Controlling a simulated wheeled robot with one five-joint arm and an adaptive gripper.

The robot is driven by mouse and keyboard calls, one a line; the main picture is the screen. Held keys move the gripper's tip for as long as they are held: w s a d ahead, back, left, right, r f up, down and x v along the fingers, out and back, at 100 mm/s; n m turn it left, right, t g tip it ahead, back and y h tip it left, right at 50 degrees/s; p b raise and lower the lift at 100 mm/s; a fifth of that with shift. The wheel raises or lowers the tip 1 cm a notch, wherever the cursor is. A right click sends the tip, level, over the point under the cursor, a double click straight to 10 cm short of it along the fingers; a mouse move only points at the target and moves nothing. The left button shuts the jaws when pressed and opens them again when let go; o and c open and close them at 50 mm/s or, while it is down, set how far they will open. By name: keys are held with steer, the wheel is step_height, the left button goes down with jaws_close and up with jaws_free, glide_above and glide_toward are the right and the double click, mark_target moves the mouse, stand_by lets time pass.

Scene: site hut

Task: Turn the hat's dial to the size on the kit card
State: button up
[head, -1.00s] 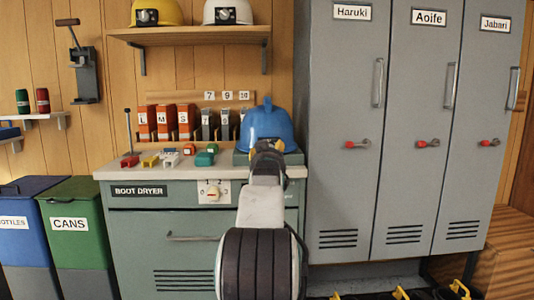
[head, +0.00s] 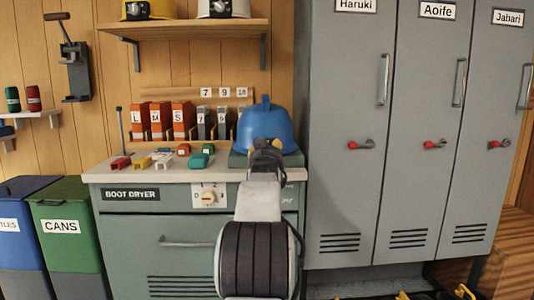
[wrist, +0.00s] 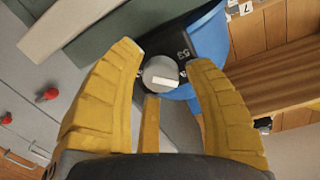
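The blue hat (head: 267,122) sits on a green-grey block at the right end of the boot dryer's top. My gripper (head: 266,149) is in front of its lower front, and my arm hides part of the hat. I cannot make out a kit card.
The boot dryer (head: 140,240) carries small coloured items and a row of labelled binders (head: 157,120). Grey lockers (head: 350,200) with red-tipped handles stand close on the right. Two bins (head: 65,235) stand at left. A shelf (head: 190,32) with yellow and white hats hangs above.

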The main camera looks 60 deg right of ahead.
jaws_close()
stand_by(0.5)
steer(key=shift+w+m+p, duration=0.1)
steer(key=shift+m+p, duration=0.3)
steer(key=shift+m, duration=3.2)
steer(key=shift+o, duration=1.3)
jaws_free()
steer(key=shift+a, duration=0.15)
